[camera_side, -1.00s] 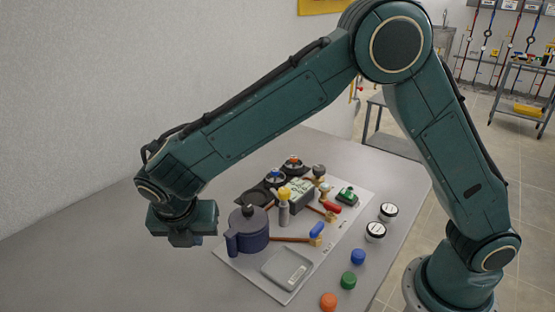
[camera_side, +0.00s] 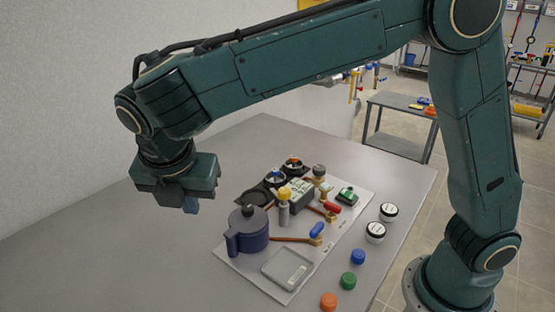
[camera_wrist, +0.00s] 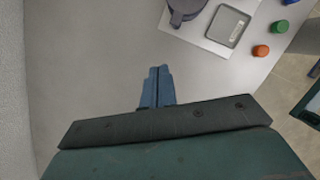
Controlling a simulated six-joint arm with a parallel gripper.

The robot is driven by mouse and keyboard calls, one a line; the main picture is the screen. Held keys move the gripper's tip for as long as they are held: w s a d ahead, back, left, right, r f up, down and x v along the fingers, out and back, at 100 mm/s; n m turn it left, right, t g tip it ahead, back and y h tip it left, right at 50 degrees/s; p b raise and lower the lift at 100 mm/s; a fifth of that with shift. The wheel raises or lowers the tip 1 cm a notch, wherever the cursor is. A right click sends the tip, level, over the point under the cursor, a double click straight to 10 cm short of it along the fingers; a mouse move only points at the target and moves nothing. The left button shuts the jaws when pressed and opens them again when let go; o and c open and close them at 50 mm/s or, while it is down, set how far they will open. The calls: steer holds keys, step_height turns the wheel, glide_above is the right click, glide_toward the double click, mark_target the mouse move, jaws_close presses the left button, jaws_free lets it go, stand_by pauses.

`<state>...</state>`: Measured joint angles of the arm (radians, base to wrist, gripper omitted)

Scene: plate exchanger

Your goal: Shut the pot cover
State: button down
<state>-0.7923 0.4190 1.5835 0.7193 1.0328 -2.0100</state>
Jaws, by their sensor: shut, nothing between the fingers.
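The dark blue pot (camera_side: 247,240) stands upright on the white board, with its handle facing front left. In the wrist view the pot (camera_wrist: 184,10) is cut off by the top edge. My gripper (camera_side: 191,206) is shut and empty, in the air to the left of the pot and higher than it, touching nothing. Its fingers (camera_wrist: 159,72) are together in the wrist view.
The white board (camera_side: 277,290) also carries a scale (camera_side: 288,267), a yellow-topped cylinder (camera_side: 284,208), and valves with blue (camera_side: 316,230) and red handles. Coloured caps and two white-topped jars (camera_side: 375,232) stand to its right. The table left of the board is clear.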

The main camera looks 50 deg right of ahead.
steer(key=s+d+r+m+y, duration=0.1)
steer(key=s+d+r+m, duration=0.15)
steer(key=d+m, duration=0.35)
steer(key=s+d+r+m, duration=0.2)
steer(key=d+r+m, duration=0.2)
steer(key=d, duration=0.5)
steer(key=s+d+m+t+y, duration=0.1)
steer(key=s+d+m+t, duration=0.1)
steer(key=s+d+m, duration=0.7)
steer(key=shift+s+r+m+y, duration=0.3)
steer(key=shift+s+m, duration=0.3)
steer(key=shift+s, duration=1)
steer(key=s+m, duration=0.1)
steer(key=s+f+m, duration=0.1)
steer(key=s+m, duration=0.1)
steer(key=s+d+f+m, duration=0.1)
steer(key=s, duration=0.1)
steer(key=shift+s+f+m+t, duration=0.1)
steer(key=shift+f+m+t, duration=0.05)
steer(key=shift+m+t, duration=0.2)
